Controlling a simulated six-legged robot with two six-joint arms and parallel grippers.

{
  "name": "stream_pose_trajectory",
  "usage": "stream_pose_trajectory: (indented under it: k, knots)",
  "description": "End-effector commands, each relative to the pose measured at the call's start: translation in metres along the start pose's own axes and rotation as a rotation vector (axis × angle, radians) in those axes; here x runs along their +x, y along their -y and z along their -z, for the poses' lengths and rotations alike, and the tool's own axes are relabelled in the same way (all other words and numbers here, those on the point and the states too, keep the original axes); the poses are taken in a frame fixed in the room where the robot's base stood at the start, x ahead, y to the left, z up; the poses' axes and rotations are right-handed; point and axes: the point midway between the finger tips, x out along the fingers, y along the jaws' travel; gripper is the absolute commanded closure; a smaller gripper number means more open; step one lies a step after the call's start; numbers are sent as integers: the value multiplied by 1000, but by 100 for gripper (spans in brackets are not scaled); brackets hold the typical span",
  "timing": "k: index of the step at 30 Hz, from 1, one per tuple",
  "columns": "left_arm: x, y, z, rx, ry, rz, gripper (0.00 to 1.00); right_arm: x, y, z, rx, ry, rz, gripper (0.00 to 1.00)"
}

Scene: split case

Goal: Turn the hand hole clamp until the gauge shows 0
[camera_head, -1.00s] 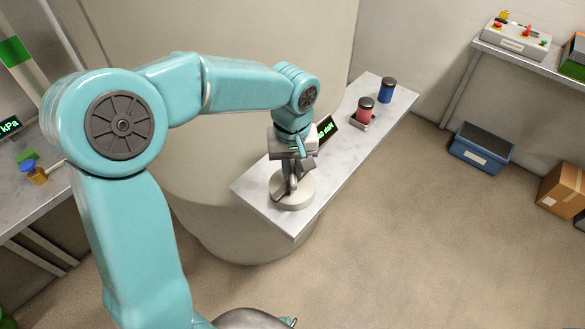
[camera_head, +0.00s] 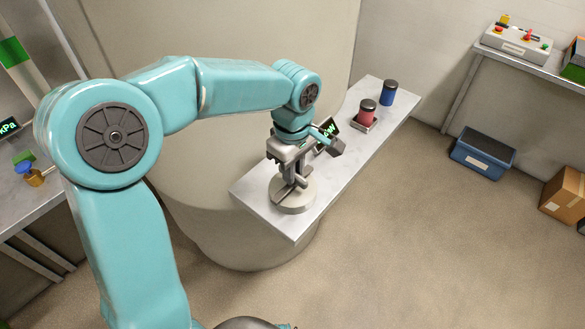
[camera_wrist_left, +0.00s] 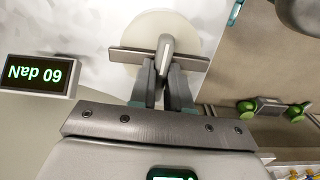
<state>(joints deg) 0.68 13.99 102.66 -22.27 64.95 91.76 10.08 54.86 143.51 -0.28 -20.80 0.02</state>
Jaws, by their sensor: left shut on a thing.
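The hand hole clamp is a pale round disc (camera_head: 294,202) on the grey bench, with a flat metal crossbar (camera_wrist_left: 190,62) and a rounded central post (camera_wrist_left: 166,45) on top. My left gripper (camera_head: 291,186) points down over it. In the left wrist view its two fingers (camera_wrist_left: 164,84) are shut on the clamp's post and crossbar; the exact contact is partly hidden. The dark gauge (camera_wrist_left: 38,75) with green text is upside down in the wrist view and appears to read 60 daN. In the head view the gauge (camera_head: 327,133) is partly covered by my wrist. My right gripper is not in view.
A red-and-black jar (camera_head: 367,113) and a blue one (camera_head: 388,94) stand farther along the narrow bench (camera_head: 350,150). A large beige rounded vessel (camera_head: 225,215) is beside the bench. A blue box (camera_head: 482,152) and a cardboard box (camera_head: 565,195) lie on the open floor to the right.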

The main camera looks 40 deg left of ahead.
Motion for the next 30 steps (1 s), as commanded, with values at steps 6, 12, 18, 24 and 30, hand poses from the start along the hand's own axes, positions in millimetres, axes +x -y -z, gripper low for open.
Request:
stream_pose_trajectory:
  k: [6,12,18,24,30]
  knots:
    - [-4,-2,0,-34,0,-10,100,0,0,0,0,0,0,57]
    - [-4,-2,0,-38,0,-11,100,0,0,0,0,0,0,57]
    - [-4,-2,0,-37,0,-11,80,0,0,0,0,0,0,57]
    - [-2,-1,0,-36,0,-7,57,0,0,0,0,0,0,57]
    - [-4,-1,0,-35,0,-4,57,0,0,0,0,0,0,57]
